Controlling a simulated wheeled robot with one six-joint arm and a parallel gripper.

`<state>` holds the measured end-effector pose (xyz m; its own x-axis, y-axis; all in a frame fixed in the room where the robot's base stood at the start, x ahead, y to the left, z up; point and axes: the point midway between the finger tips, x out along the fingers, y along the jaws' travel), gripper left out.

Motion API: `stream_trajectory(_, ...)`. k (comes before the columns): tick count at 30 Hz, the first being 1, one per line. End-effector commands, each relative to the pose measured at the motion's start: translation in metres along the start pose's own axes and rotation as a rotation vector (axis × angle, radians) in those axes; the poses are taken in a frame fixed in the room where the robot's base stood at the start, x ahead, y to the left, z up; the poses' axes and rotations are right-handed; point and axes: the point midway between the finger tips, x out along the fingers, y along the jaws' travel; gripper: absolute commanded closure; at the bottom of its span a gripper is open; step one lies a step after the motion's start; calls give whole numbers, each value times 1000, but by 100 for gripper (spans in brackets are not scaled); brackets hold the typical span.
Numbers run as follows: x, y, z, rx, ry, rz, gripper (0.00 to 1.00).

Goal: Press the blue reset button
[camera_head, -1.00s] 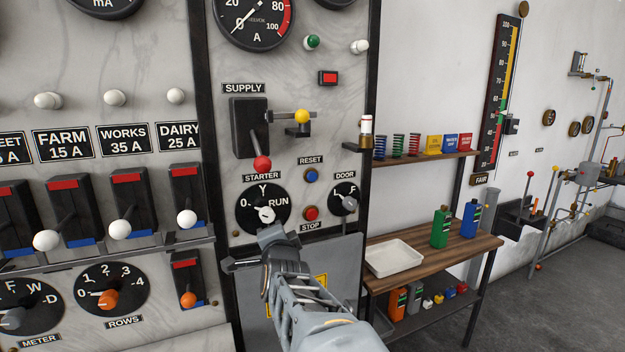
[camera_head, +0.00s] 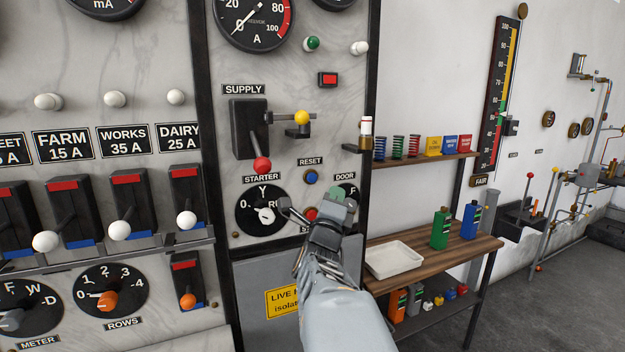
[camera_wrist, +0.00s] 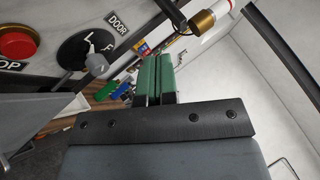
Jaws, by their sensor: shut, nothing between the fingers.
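The blue reset button (camera_head: 311,177) sits on the marble panel under the RESET label (camera_head: 310,161), in a dark round collar. It is uncovered in the head view, and I do not make it out in the wrist view. My gripper (camera_head: 338,196) is in front of the panel, below and right of the button, covering much of the DOOR dial (camera_head: 349,189) and apart from the button. In the wrist view its green fingertips (camera_wrist: 158,75) are together with nothing between them.
The red stop button (camera_head: 311,213) is just below the reset button, partly behind my gripper; it also shows in the wrist view (camera_wrist: 17,43). The STARTER dial (camera_head: 250,218) is at left, the red-knobbed supply lever (camera_head: 262,165) above it. A white tray (camera_head: 394,259) lies on the right bench.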

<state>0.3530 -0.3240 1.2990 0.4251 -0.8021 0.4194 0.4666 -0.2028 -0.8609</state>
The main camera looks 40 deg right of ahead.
Motion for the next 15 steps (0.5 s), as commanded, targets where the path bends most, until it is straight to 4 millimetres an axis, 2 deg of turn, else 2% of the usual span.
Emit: stream_trajectory(15, 40, 26, 30, -1, -2, 4, 100)
